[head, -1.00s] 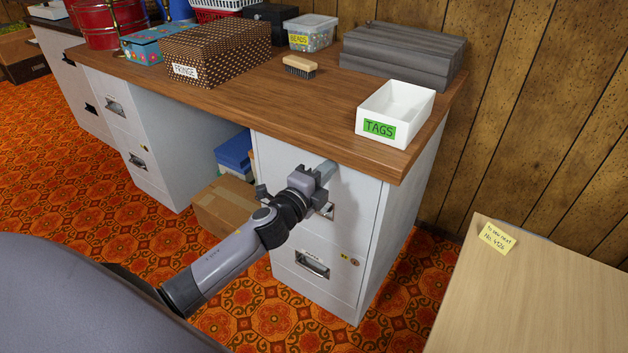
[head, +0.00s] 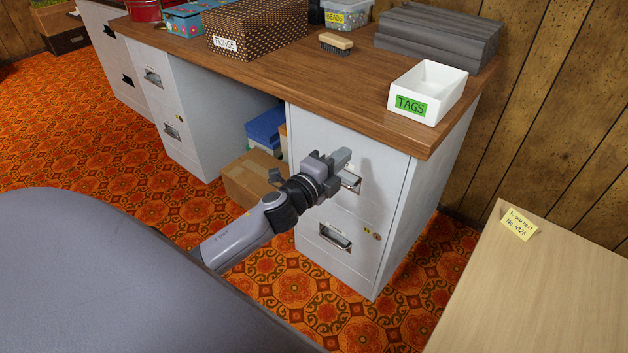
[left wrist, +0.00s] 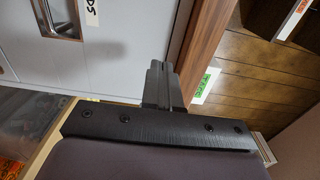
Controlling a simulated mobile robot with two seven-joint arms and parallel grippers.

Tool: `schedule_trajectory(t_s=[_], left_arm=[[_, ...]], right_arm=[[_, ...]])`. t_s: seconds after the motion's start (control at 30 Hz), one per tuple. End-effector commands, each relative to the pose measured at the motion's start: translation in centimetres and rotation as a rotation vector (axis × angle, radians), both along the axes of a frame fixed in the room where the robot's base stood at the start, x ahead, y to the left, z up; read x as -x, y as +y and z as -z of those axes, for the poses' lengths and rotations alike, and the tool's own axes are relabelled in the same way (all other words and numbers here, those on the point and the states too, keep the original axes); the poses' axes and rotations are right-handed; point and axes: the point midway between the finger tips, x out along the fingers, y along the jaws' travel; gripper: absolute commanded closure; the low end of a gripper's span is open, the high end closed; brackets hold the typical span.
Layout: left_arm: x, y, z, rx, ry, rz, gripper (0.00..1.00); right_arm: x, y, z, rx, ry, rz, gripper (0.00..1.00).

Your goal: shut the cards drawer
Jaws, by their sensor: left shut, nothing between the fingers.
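The cards drawer (head: 314,141) is the upper drawer of the grey cabinet under the right end of the desk. Its front looks about flush with the cabinet, though any small gap cannot be made out. Its metal handle (head: 352,183) is partly hidden behind my left gripper. In the left wrist view the handle (left wrist: 62,20) shows beside a label ending in "DS" (left wrist: 91,12). My left gripper (head: 343,158) is shut and empty, in front of the drawer near the handle; contact cannot be told. Its fingers also show in the left wrist view (left wrist: 156,84). My right gripper is not in view.
A lower drawer (head: 335,237) sits below. The wooden desktop (head: 330,85) overhangs above and bears the white TAGS tray (head: 430,92). A cardboard box (head: 250,180) is in the knee space. A pale table (head: 540,290) stands at right, with carpet between.

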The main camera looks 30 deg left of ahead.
Motion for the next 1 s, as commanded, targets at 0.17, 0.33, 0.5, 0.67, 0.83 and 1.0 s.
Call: schedule_trajectory(t_s=[0.17,0.33,0.5,0.67,0.83,1.0], left_arm=[[3.1,0.2,-0.1,0.001,0.001,0.000,1.00],[5.5,0.5,0.0,0.000,0.001,0.000,1.00],[7.2,0.6,0.0,-0.001,0.000,0.000,1.00],[7.9,0.6,-0.1,-0.001,-0.001,0.000,1.00],[8.0,0.6,-0.1,0.000,-0.001,0.000,1.00],[9.5,-0.2,1.6,0.146,0.062,-0.015,1.00]], right_arm=[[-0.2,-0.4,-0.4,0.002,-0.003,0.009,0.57],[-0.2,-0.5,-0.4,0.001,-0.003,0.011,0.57],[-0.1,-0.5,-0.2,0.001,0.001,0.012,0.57],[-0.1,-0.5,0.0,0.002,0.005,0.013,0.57],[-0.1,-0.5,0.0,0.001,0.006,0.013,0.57],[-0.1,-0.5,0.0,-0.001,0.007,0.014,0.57]])
